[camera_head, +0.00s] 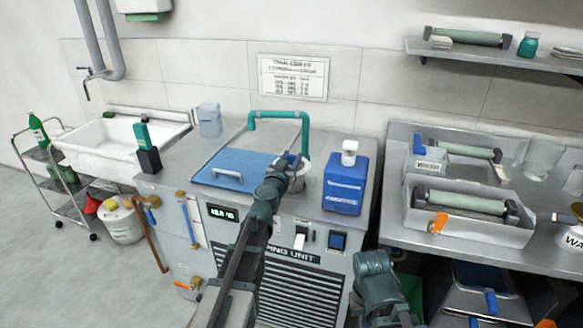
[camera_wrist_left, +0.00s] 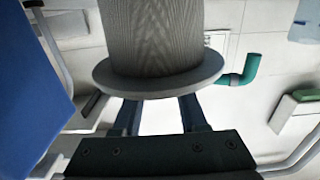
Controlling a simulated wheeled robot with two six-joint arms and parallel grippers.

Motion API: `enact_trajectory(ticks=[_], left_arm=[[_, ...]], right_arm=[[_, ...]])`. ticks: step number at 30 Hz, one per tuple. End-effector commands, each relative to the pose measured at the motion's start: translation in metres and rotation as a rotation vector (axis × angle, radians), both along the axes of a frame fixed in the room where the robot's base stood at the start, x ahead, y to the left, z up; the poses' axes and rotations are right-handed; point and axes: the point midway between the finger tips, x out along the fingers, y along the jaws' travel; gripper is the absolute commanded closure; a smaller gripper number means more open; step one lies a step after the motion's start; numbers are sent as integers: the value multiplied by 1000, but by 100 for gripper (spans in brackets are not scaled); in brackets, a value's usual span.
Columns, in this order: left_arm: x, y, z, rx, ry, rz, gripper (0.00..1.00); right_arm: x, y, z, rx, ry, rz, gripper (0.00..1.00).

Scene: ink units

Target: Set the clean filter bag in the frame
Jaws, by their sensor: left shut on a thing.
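My left gripper (camera_head: 297,168) is above the top of the washing unit, beside the right edge of the blue lid (camera_head: 222,177). It is shut on a grey ribbed cylinder with a wide round flange, which looks like the filter bag (camera_wrist_left: 155,35). In the head view most of the bag is hidden behind my gripper and wrist. The blue lid lies flat on the unit, with a pale handle near its front. I cannot make out the frame. Of my right arm only a dark link shows at the bottom; its jaws do not.
A green pipe (camera_head: 278,115) arches behind the gripper. A blue canister (camera_head: 345,190) stands to the right on the unit. A sink (camera_head: 125,140) is at left. The right bench holds a grey tray (camera_head: 468,232) with a green roller.

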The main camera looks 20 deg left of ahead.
Motion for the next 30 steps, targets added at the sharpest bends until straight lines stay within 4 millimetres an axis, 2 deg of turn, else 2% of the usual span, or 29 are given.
enact_trajectory(ticks=[1,2,10,26,27,30], left_arm=[[0,0,-11,0,0,0,100],[0,0,-11,0,0,0,100],[0,0,-9,0,0,0,100],[-2,-1,-23,0,0,-2,100],[-3,-1,-23,0,0,-2,53],[-4,-2,-24,-1,0,-3,35]], right_arm=[[0,0,-11,0,0,0,100],[0,0,-11,0,0,0,100],[0,0,-9,0,0,0,100],[0,0,-23,0,0,0,100],[0,0,-23,0,0,0,100],[0,0,-24,0,0,0,100]])
